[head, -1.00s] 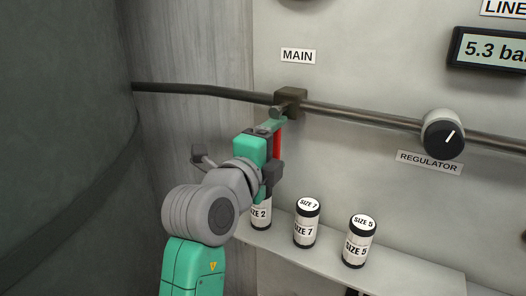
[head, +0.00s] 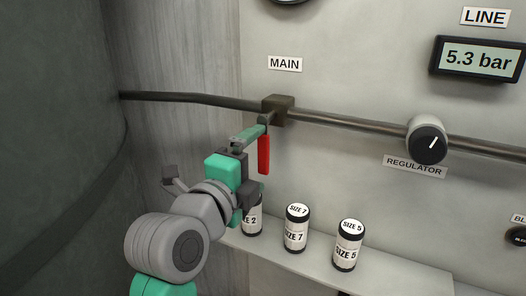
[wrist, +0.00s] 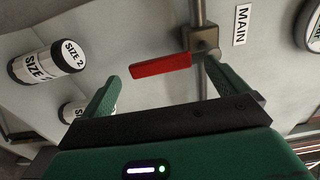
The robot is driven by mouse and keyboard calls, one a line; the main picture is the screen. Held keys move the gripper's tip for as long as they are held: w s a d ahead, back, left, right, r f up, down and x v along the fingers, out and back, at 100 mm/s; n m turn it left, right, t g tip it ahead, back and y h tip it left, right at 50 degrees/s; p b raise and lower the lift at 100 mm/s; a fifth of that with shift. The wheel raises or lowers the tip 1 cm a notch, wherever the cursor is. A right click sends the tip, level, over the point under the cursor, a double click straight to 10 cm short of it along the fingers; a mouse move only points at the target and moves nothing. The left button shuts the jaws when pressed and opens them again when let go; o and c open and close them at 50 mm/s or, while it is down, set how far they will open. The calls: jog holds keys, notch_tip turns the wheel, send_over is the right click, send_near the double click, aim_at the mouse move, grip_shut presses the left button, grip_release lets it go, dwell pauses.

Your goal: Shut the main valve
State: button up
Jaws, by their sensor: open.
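The main valve (head: 278,109) is a dark block on the pipe below the MAIN label. Its red lever (head: 264,155) hangs down, across the pipe's line. In the wrist view the red lever (wrist: 160,67) lies crosswise between the two fingertips, attached to the valve body (wrist: 204,40) at its right end. My gripper (wrist: 163,70) is open and empty, its green fingers spread along the lever's length. In the head view my gripper (head: 251,168) is just left of the lever. I cannot tell whether a finger touches the valve.
The pipe (head: 345,124) runs along the wall to the regulator knob (head: 427,141). A gauge display (head: 480,59) reads 5.3 bar. Canisters marked SIZE 7 (head: 296,230), SIZE 5 (head: 347,246) and SIZE 2 (head: 252,218) stand on a shelf (head: 395,278) below the valve.

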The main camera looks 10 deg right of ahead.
jog(key=v, duration=0.3)
jog(key=shift+s+a, duration=0.2)
jog(key=shift+s, duration=0.1)
jog(key=s+a+r+n+t+y+p, duration=0.3)
jog(key=s+r+n+t+y+p, duration=0.85)
jog(key=s+r+n, duration=1.1)
notch_tip(320, 180, up, 35)
jog(key=w+n+g+p, duration=0.1)
jog(key=n+p, duration=0.1)
jog(key=p, duration=3.3)
jog(key=shift+w+n+h, duration=0.35)
jog(key=shift+w, duration=0.05)
jog(key=shift+a+r, duration=0.1)
